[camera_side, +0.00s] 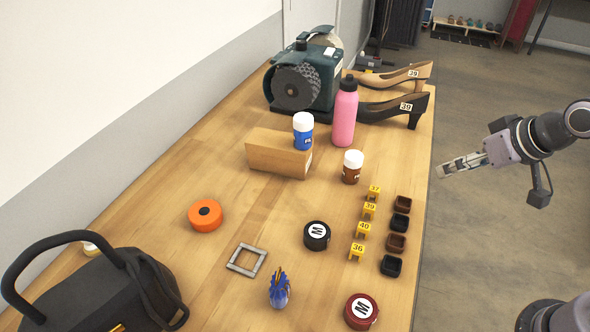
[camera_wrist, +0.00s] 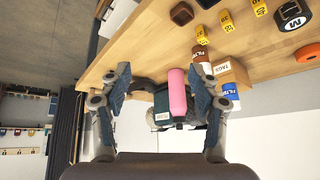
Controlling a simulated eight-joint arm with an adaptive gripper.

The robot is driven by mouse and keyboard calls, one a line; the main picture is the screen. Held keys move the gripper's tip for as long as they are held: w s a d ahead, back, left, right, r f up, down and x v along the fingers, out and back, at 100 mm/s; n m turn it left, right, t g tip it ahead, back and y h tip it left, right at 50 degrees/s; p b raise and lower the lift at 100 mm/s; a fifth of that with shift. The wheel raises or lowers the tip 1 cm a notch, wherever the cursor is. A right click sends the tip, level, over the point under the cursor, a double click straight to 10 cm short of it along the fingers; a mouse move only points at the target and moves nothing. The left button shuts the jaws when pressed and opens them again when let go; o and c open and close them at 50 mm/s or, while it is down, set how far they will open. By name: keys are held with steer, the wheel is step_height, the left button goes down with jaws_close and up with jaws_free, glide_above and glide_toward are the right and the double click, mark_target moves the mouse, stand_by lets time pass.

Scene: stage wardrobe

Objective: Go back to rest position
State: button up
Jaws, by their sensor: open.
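My gripper (camera_side: 462,164) is off the right edge of the wooden table (camera_side: 180,165) in the side view, above the floor and apart from everything on the table. In the wrist view my gripper (camera_wrist: 160,85) shows its two fingers spread wide, with nothing held between them. The pink bottle (camera_wrist: 178,97) shows in the gap between the fingers but stands farther off on the table; it also shows in the side view (camera_side: 344,115). The wrist view is turned, with the table at the top.
Near the table's right edge are small dark trays (camera_side: 396,243), yellow number tags (camera_side: 364,229) and two heeled shoes (camera_side: 400,105). A brown jar (camera_side: 351,170), a cardboard box (camera_side: 275,155) and a green machine (camera_side: 318,75) stand farther in. The floor (camera_side: 480,240) around my gripper is clear.

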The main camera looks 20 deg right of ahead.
steer(key=shift+s+d+f+n, duration=0.25)
steer(key=shift+s+f+n, duration=0.15)
steer(key=shift+s+f, duration=0.45)
